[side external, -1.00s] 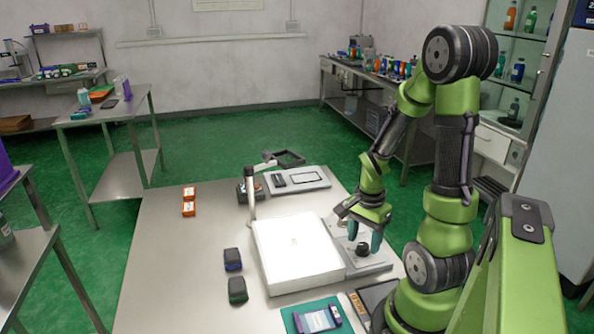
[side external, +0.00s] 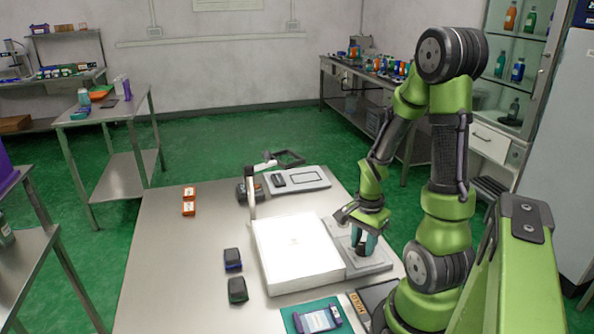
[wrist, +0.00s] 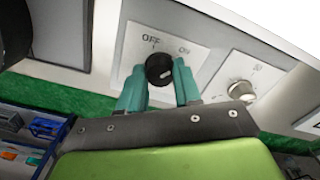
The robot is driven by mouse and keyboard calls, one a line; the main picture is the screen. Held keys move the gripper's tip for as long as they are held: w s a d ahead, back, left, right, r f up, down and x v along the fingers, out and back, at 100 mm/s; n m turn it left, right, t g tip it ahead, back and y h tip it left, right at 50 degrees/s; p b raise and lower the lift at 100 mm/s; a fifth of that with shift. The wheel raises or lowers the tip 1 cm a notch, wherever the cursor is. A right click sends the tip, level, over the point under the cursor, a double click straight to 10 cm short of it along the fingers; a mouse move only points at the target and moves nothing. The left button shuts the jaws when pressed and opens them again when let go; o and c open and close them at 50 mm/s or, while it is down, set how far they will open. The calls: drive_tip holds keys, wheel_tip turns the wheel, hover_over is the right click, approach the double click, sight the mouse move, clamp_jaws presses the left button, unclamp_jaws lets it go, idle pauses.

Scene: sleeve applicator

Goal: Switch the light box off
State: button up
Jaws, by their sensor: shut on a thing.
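The light box (side external: 297,255) lies on the steel table, its top panel bright white. Its grey control strip (side external: 368,268) runs along the right side. In the wrist view, a round black knob (wrist: 159,69) sits on a pale plate (wrist: 192,60) marked OFF and ON. A light mark shows on the knob, but I cannot tell which label it points at. My gripper (wrist: 160,82) has its teal fingers shut on the knob, one on each side. In the side view my gripper (side external: 363,242) comes down over the strip and hides most of the knob.
A second, silvery knob (wrist: 242,90) is on its own plate beside the black one. A teal mat with a device (side external: 318,318) lies in front.

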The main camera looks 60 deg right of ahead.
sight(364, 245)
drive_tip(key=shift+n, duration=0.3)
drive_tip(key=n, duration=1.3)
drive_tip(key=shift+n, duration=0.3)
idle(0.3)
drive_tip(key=o, duration=1)
drive_tip(key=shift+o, duration=0.2)
wheel_tip(364, 245, up, 17)
